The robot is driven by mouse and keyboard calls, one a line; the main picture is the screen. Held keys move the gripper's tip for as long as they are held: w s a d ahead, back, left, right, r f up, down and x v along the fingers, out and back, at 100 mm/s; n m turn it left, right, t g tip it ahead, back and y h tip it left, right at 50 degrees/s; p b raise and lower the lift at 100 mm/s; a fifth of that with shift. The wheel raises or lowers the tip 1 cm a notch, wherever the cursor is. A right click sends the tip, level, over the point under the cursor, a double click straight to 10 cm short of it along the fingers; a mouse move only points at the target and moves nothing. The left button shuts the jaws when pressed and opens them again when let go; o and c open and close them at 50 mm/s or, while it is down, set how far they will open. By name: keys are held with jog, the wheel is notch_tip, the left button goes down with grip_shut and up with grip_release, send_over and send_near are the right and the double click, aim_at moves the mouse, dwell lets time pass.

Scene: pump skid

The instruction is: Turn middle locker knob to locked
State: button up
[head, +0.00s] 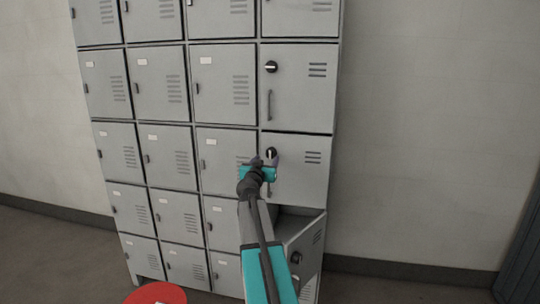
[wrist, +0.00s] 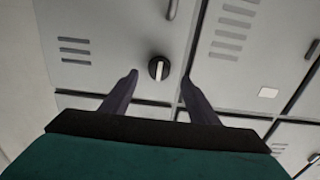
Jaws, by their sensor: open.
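The middle locker knob (head: 271,153) is a round black knob with a white bar, on the grey middle door (head: 310,168) of the right column. Its white bar stands about upright in the head view. In the wrist view the knob (wrist: 159,68) shows between my two dark fingertips, its bar pointing roughly along the fingers. My gripper (head: 265,163) is open, just in front of and below the knob, and partly covers the door around it. The wrist view shows my gripper (wrist: 158,76) with a gap on both sides of the knob; I see no contact.
The upper right door (head: 300,95) is closed, its knob (head: 270,67) bar lying level. The lower right door (head: 306,250) stands open and swung outward below my arm. A red round object (head: 157,293) is at the bottom edge.

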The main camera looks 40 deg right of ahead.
aim_at(270, 154)
jog(key=shift+p+x, duration=0.7)
jog(key=shift+x, duration=2.15)
